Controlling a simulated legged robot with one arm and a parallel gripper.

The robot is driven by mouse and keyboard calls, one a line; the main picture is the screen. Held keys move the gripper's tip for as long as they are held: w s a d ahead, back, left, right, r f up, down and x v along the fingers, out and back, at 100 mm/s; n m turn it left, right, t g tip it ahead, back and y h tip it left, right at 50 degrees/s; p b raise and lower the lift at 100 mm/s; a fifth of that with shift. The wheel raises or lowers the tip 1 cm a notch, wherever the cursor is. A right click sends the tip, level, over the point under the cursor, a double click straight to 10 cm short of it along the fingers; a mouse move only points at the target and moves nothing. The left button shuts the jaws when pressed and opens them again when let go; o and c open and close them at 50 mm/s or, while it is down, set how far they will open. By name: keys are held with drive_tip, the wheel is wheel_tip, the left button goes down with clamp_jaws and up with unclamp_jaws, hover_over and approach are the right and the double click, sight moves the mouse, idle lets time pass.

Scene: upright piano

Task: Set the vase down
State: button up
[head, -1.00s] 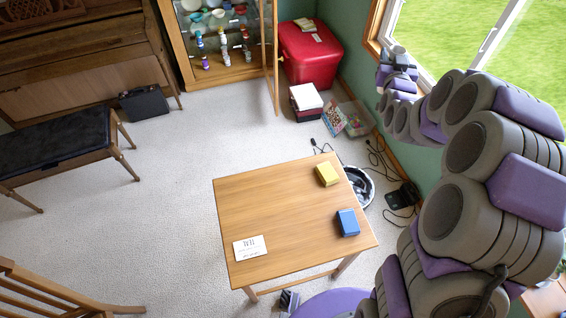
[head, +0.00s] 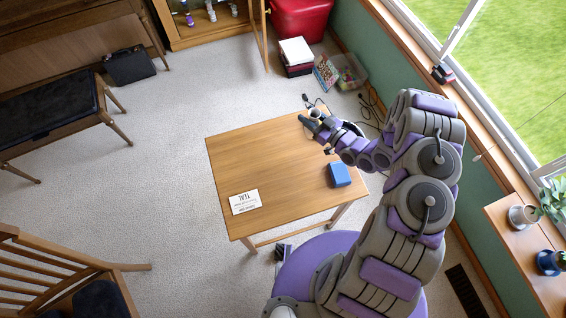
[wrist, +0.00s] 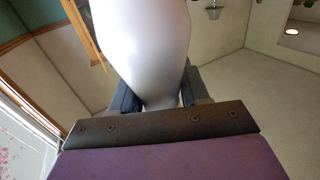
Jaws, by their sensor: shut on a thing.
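A smooth pale vase (wrist: 145,45) fills the upper middle of the wrist view, and its top runs out of the frame. My gripper (wrist: 155,90) is shut on its narrow lower part, with one dark finger on each side. In the head view my gripper (head: 322,127) is over the far right corner of the wooden table (head: 260,170). The vase is hard to make out there, and I cannot tell whether it touches the tabletop.
A blue block (head: 340,175) lies near the table's right edge, close to my arm. A white card (head: 244,202) lies at the front left. The table's middle is clear. A wooden chair (head: 60,265) and a piano bench (head: 45,115) stand to the left.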

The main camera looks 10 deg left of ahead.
drive_tip(key=s+a+f+n+g+y, duration=0.1)
drive_tip(key=s+a+g, duration=0.1)
drive_tip(key=s, duration=0.5)
drive_tip(key=s+a+f+n+g+y, duration=0.1)
drive_tip(key=s+a+f+n+g, duration=0.1)
drive_tip(key=s, duration=0.6)
drive_tip(key=a+g, duration=0.1)
drive_tip(key=a, duration=0.1)
drive_tip(key=shift+s+a+f+n+y, duration=0.25)
drive_tip(key=shift+s+a+n+y, duration=0.05)
drive_tip(key=shift+y, duration=0.1)
drive_tip(key=w+a, duration=0.3)
drive_tip(key=w+a+f+b, duration=0.1)
drive_tip(key=w+a, duration=0.6)
drive_tip(key=w, duration=0.1)
drive_tip(key=shift+w+a+f, duration=0.25)
drive_tip(key=shift+f+b, duration=0.7)
drive_tip(key=shift+f, duration=1.15)
drive_tip(key=o, duration=1.3)
drive_tip(key=shift+r, duration=0.1)
drive_tip(key=shift+c, duration=0.2)
